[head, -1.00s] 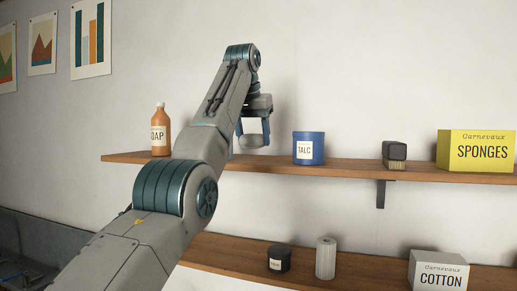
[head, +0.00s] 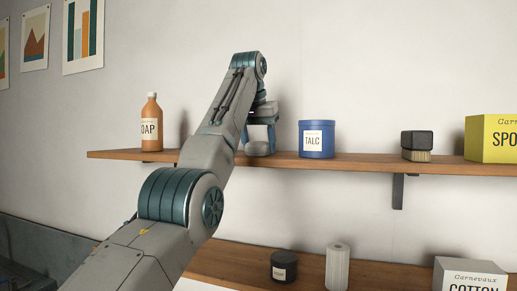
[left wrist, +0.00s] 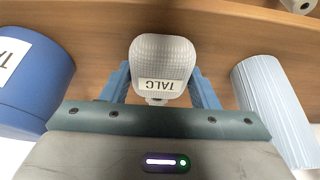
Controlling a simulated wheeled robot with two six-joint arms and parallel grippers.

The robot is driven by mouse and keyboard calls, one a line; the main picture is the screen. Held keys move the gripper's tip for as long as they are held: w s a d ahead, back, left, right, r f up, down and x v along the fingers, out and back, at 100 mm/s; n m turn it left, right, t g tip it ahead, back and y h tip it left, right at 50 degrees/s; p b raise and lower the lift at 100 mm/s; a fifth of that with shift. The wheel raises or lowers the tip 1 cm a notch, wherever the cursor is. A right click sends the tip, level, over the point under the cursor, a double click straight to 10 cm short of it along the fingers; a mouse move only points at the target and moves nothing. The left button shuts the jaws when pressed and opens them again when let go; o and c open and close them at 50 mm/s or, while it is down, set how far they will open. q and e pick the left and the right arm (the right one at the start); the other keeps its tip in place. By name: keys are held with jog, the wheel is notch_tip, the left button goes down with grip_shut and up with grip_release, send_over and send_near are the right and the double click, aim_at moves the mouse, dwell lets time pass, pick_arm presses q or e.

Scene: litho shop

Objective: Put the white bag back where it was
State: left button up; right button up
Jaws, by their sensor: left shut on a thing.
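The white bag (head: 258,149) is a small rounded pouch. In the left wrist view the bag (left wrist: 161,60) has a label reading TALC, upside down in that picture. My left gripper (head: 262,134) is above the upper shelf (head: 280,161), left of the blue TALC tin (head: 316,139). It is shut on the bag, with one blue finger on each side in the left wrist view. The bag is at about shelf height; I cannot tell whether it touches the board. My right gripper is not in view.
A soap bottle (head: 151,124) stands left of my arm; a brush (head: 417,144) and yellow sponges box (head: 494,138) stand right. A pale ribbed roll (left wrist: 270,105) is beside the bag in the left wrist view. The lower shelf (head: 385,277) holds a dark jar (head: 284,266).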

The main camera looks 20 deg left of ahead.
pick_arm(q)
jog(key=o, duration=0.7)
jog(key=shift+c, duration=0.2)
jog(key=shift+o, duration=1.1)
jog(key=shift+s+r, duration=0.1)
jog(key=shift+s, duration=0.2)
jog(key=shift+s+d+r, duration=0.1)
jog(key=shift+s, duration=0.05)
jog(key=shift+r, duration=0.2)
jog(key=shift+s+r, duration=0.1)
jog(key=shift+r, duration=0.3)
jog(key=p+v, duration=0.4)
jog(key=v, duration=0.6)
jog(key=shift+s+r, duration=0.25)
jog(key=shift+r, duration=0.05)
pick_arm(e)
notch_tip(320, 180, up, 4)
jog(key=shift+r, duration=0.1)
